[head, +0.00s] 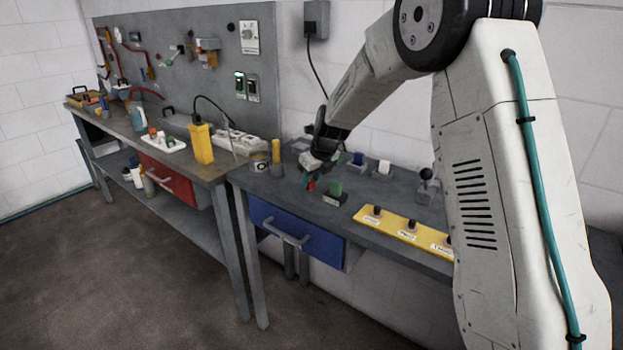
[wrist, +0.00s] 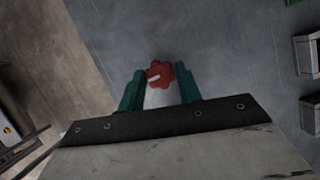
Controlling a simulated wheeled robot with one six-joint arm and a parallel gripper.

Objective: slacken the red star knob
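The red star knob (wrist: 160,74) shows in the wrist view, lobed, with a pale mark on its top. It lies between the tips of my gripper's two green fingers (wrist: 160,85). The fingers stand apart; the left one looks very close to the knob, and a small gap shows at the right one. Whether either finger touches it I cannot tell. In the head view the knob (head: 311,185) is a small red spot just below my gripper (head: 308,178), low over the grey bench. My gripper hides part of it there.
A yellow cylinder (head: 276,152) and a can stand to the left.

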